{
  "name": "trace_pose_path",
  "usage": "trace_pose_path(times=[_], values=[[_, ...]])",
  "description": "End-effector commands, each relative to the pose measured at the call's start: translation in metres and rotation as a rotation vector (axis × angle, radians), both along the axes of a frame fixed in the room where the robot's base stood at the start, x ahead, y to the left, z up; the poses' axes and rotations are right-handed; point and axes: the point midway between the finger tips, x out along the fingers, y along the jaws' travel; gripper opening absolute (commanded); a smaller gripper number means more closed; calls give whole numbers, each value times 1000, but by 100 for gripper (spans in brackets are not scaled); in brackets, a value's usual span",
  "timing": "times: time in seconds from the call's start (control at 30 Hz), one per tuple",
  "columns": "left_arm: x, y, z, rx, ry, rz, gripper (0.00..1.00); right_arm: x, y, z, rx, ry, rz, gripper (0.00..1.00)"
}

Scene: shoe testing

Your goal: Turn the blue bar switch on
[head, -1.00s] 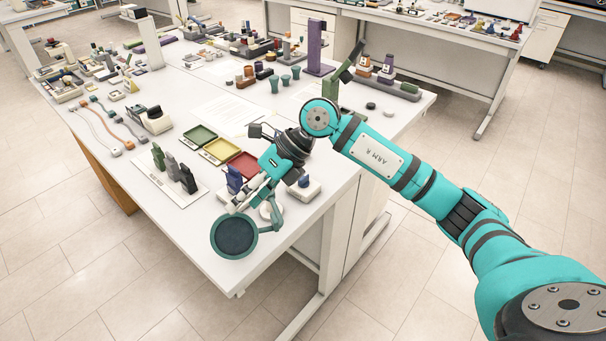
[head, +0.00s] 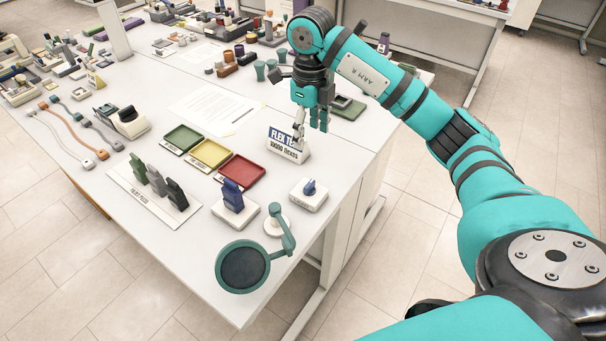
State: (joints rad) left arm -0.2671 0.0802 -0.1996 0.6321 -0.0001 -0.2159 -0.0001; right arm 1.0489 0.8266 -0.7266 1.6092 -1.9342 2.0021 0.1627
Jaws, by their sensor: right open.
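A small white box (head: 308,201) with a short blue bar switch (head: 309,187) on top stands near the right edge of the table. The bar sits upright on the box; I cannot tell whether it is on or off. My right gripper (head: 299,143) points down, open and empty, beyond and slightly left of the box. It overlaps the flex test sign (head: 288,148) in the head view; I cannot tell whether it touches it. A taller blue piece (head: 232,195) on a white base stands left of the switch box. My left gripper is not in view.
Green, yellow and red trays (head: 242,171) lie to the left. A dark row of upright pieces (head: 157,182) stands farther left.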

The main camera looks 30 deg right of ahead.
Motion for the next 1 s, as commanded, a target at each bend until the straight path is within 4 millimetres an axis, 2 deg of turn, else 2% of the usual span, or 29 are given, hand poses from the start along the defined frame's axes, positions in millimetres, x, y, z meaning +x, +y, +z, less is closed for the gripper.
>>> trace_pose_path(times=[0.2, 0.3, 0.43, 0.6, 0.7, 0.83, 1.0], values=[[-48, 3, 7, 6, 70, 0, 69, -2, 1, -39, 1, 7, 1, 62], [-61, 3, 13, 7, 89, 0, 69, -2, 1, -61, 1, 7, 2, 62], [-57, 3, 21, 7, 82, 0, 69, -2, 1, -89, 3, 7, 1, 62], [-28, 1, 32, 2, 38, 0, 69, -2, 2, -125, 3, 6, 2, 62], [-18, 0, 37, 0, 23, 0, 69, -2, 1, -142, 3, 3, 2, 62], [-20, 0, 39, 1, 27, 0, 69, -1, 1, -157, 2, 2, 3, 62], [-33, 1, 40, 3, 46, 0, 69, -1, 1, -165, 1, -1, 3, 62]])
